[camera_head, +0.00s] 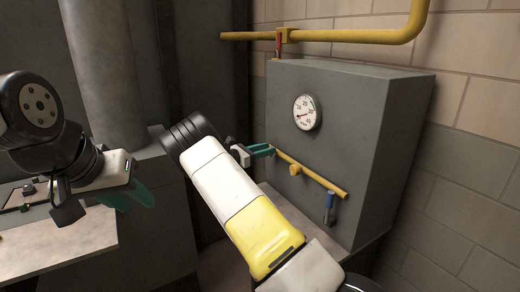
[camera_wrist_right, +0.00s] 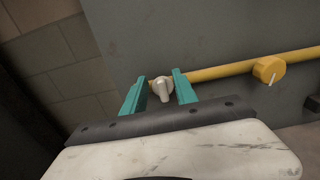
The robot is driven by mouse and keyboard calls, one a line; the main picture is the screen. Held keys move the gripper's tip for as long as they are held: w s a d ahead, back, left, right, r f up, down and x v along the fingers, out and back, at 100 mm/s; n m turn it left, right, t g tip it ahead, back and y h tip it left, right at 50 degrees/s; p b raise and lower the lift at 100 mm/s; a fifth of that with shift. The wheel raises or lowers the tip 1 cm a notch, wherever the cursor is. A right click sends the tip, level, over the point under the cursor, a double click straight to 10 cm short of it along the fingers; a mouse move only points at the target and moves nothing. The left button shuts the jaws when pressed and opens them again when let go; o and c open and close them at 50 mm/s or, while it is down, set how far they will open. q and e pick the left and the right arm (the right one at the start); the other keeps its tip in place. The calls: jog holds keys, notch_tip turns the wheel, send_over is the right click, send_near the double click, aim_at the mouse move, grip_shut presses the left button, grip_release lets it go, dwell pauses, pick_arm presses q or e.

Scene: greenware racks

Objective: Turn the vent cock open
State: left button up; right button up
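A small grey-white cock handle (camera_wrist_right: 162,88) sits on the lower yellow pipe (camera_wrist_right: 222,70). My right gripper (camera_wrist_right: 160,78) is open, with one teal finger on each side of this handle in the wrist view. The right finger looks very close to it; I cannot tell whether they touch. In the head view my right gripper (camera_head: 262,151) is at the left end of the lower pipe (camera_head: 322,181), and its fingers hide the handle. No label shows which fitting is the vent cock. My left gripper (camera_head: 128,198) hangs at the left with its teal fingers apart and empty.
A round yellow knob (camera_head: 295,169) and a blue-handled valve (camera_head: 330,204) are farther right along the pipe. The grey cabinet (camera_head: 350,100) carries a pressure gauge (camera_head: 307,112). A red lever (camera_head: 278,45) is on the upper pipe. A pale board (camera_head: 60,240) is at lower left.

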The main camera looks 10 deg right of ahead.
jog(key=shift+x, duration=1.05)
jog(key=shift+c, duration=0.4)
grip_shut()
